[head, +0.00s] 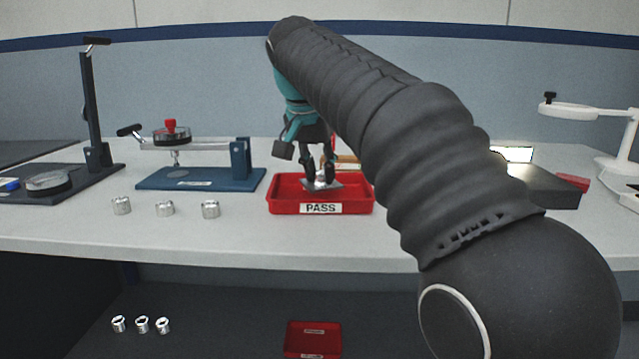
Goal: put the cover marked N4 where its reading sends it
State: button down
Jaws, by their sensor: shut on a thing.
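My gripper (319,172) points down over the red tray labelled PASS (320,208) at the middle of the bench. It is shut on a small grey metal cover (326,186), which looks like a flat plate with a raised middle. The cover is within the tray's outline; I cannot tell if it touches the tray floor. No N4 mark is legible on it. My arm crosses the right half of the view and hides part of the bench behind.
Silver cylindrical parts (165,209) stand left of the tray, and others (142,325) on the lower shelf. A red bin (313,339) is on that shelf. A blue gauge fixture (200,179), a black press (92,110), a dark box (540,185) and a white lamp (590,113) stand around.

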jog(key=shift+f, duration=1.05)
jog(key=shift+f, duration=0.1)
jog(key=c, duration=1)
grip_release()
jog(key=shift+o, duration=0.2)
jog(key=p+v, duration=0.3)
jog(key=v, duration=0.9)
